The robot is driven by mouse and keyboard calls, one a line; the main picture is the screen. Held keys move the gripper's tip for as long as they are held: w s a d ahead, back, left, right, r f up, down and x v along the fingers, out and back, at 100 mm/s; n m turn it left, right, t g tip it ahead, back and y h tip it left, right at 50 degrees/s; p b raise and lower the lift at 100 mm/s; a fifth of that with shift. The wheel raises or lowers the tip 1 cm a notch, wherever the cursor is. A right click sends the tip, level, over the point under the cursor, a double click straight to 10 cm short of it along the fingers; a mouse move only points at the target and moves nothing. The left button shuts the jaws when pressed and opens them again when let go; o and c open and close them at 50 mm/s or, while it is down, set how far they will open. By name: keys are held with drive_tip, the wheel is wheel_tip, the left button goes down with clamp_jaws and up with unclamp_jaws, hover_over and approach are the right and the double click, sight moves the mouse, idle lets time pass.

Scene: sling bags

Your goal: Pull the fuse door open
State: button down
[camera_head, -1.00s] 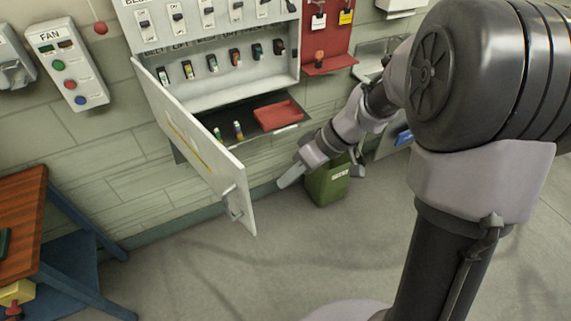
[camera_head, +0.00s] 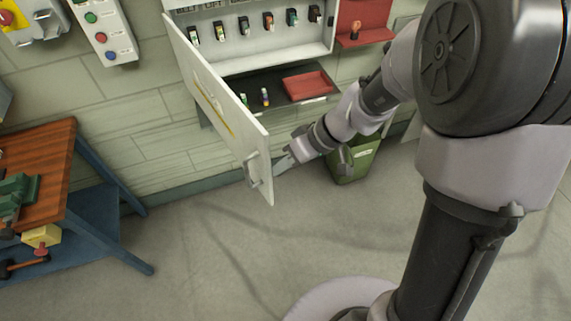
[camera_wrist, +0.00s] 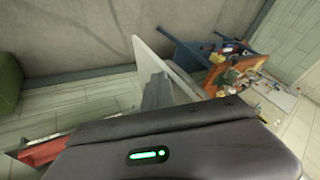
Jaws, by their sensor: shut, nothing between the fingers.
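The fuse door (camera_head: 222,105) is a pale panel with a yellow stripe. It stands swung wide open, hinged at the left of the grey fuse cabinet (camera_head: 270,58). Its handle (camera_head: 253,172) is on the outer face near the free lower corner. My gripper (camera_head: 280,166) is shut and empty, just right of the door's free edge on the inner side; I cannot tell whether it touches. In the wrist view the door (camera_wrist: 150,55) shows as a pale slab, with my gripper fingers (camera_wrist: 157,93) close to it.
A tray (camera_head: 265,90) under the fuses holds a red bin (camera_head: 306,84) and small fuses. A green bin (camera_head: 355,165) stands on the floor behind my arm. A workbench (camera_head: 40,170) is at the left. The floor between is clear.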

drive_tip(key=s+a+b, duration=0.5)
drive_tip(key=s+a, duration=0.1)
drive_tip(key=a, duration=0.6)
